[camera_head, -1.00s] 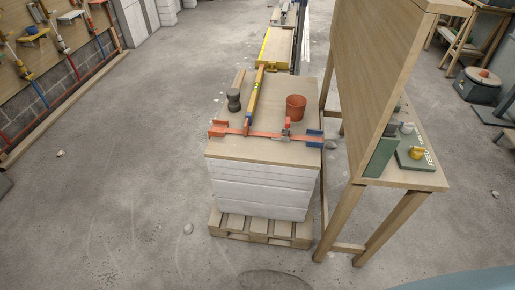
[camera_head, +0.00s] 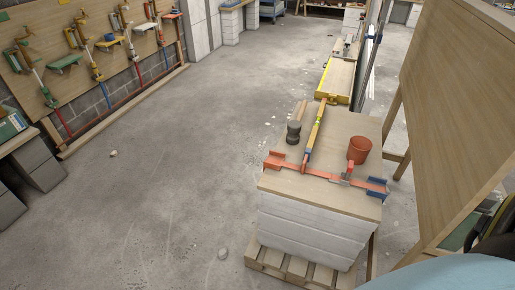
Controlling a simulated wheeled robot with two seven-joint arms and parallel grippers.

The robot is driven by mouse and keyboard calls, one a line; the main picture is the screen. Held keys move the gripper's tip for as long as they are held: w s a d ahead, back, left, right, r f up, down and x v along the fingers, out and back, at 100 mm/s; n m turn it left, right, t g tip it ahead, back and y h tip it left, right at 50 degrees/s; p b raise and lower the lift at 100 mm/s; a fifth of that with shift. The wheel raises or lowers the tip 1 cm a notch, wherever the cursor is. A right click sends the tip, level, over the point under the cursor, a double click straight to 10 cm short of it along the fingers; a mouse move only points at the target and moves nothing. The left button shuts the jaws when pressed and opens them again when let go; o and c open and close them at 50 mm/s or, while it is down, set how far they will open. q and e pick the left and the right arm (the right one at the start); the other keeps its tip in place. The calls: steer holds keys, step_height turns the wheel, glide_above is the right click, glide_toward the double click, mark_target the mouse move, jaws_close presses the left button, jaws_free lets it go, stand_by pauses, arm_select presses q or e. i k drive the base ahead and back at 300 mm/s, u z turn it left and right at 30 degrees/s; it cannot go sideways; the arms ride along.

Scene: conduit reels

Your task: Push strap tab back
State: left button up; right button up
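I cannot make out a strap tab in this view. Neither of my grippers shows. At the lower right edge, a dark rounded shape with some yellow (camera_head: 492,224) is cut off by the frame, and I cannot tell what it is. A pale blue rounded surface covers the bottom right corner.
A block stack with a wooden top (camera_head: 335,132) stands on a pallet (camera_head: 292,268). On it lie an orange clamp bar (camera_head: 315,173), a yellow-and-blue tool (camera_head: 315,130), a dark cup (camera_head: 293,133) and a terracotta pot (camera_head: 359,150). A wooden panel (camera_head: 455,110) stands right.

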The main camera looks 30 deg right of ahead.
mark_target(304, 164)
steer(key=u, duration=0.2)
steer(key=i, duration=0.75)
steer(key=z, duration=0.8)
steer(key=i, duration=0.6)
steer(key=z, duration=0.7)
